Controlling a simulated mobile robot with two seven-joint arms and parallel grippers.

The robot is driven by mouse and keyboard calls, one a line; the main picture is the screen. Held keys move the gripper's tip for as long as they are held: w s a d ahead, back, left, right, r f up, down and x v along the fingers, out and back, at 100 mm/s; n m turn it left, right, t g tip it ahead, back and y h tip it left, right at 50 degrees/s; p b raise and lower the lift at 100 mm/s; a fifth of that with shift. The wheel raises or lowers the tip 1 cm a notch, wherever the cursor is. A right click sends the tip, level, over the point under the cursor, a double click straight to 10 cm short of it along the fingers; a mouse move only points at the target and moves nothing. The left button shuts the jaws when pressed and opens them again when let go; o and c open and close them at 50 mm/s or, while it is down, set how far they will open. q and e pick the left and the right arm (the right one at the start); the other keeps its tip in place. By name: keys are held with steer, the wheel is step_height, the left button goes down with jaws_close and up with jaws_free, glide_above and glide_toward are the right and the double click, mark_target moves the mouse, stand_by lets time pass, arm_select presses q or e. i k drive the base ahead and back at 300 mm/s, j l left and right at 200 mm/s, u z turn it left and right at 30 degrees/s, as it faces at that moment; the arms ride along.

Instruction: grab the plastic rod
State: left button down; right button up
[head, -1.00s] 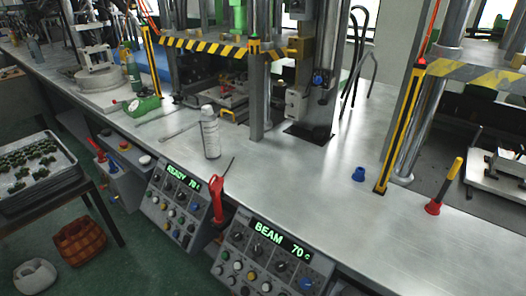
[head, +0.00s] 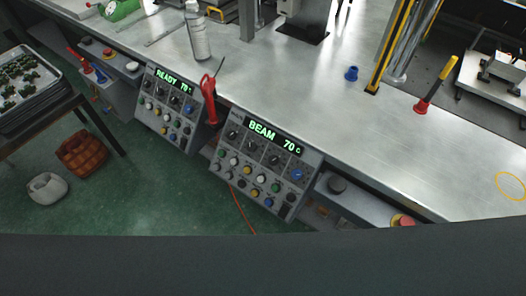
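A rod with a yellow upper part, a dark middle and a red lower end (head: 437,85) stands tilted on the metal bench (head: 330,110) at the right. It may be the plastic rod, but I cannot be sure. A red handled tool (head: 209,100) with a thin dark stem stands at the bench's front edge, between two control panels. Neither of my grippers is in view, and nothing is seen touching these things.
A spray can (head: 197,35) and a small blue cap (head: 351,73) stand on the bench. READY (head: 167,105) and BEAM (head: 262,160) panels line its front. A yellow ring (head: 511,186) lies at right. Baskets (head: 83,153) sit on the floor.

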mark_target(449, 66)
steer(key=l+z, duration=0.1)
steer(key=z, duration=0.75)
steer(key=i+z, duration=0.15)
steer(key=z, duration=0.25)
steer(key=l+z, duration=0.45)
steer(key=l, duration=0.55)
